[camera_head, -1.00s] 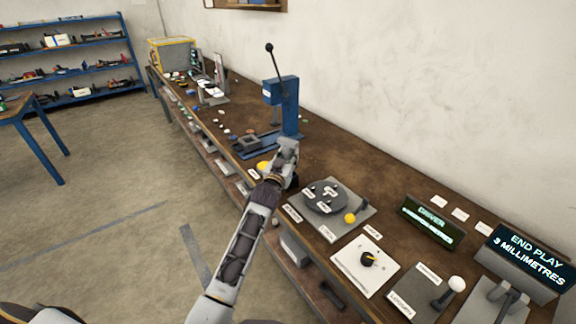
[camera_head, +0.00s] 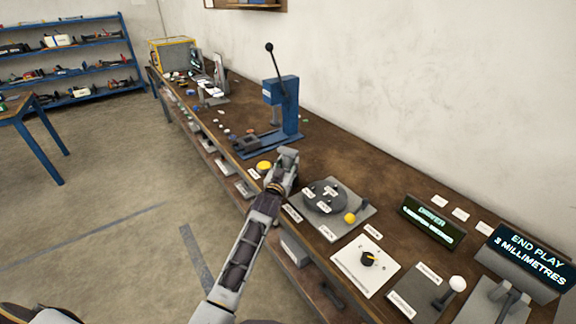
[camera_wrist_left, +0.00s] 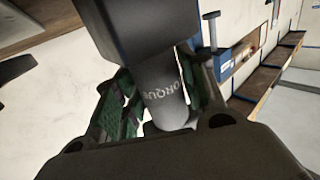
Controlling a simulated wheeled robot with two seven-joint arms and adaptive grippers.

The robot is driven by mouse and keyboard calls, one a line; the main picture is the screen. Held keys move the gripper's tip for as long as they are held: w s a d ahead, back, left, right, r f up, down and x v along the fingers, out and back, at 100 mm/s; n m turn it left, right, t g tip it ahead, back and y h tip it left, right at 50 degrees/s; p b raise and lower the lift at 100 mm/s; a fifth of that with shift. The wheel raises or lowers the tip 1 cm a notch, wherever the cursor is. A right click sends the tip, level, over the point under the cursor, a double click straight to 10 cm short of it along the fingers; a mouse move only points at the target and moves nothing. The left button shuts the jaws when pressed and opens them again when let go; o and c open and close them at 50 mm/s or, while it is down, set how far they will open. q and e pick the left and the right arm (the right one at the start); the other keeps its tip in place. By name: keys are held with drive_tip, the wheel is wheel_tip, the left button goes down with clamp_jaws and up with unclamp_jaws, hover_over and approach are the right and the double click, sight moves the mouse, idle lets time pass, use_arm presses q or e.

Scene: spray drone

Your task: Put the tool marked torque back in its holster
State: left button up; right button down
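The tool marked torque (camera_wrist_left: 165,95) shows in the left wrist view as a grey cylinder with the word TORQUE on it, below a large dark block-shaped part. My left gripper (camera_wrist_left: 155,115) has its green-padded fingers on both sides of the grey cylinder and is shut on it. In the head view, my left gripper (camera_head: 284,164) is over the bench, beyond the round disc plate and beside the yellow button. The tool is hard to make out there. I cannot identify its holster in either view. My right gripper is not in view.
The long brown bench (camera_head: 400,186) runs along the wall. A blue lever press (camera_head: 283,105) stands behind my left gripper. Nearer are a round labelled disc (camera_head: 324,196), a white dial plate (camera_head: 366,264), a driver display (camera_head: 432,221) and an "END PLAY 3 MILLIMETRES" display (camera_head: 528,258).

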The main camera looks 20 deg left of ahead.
sight(286, 168)
use_arm(q)
drive_tip(key=shift+o, duration=0.9)
drive_tip(key=shift+r, duration=0.15)
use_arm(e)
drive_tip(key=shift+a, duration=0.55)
use_arm(q)
drive_tip(key=shift+s, duration=0.1)
drive_tip(key=shift+s, duration=5.85)
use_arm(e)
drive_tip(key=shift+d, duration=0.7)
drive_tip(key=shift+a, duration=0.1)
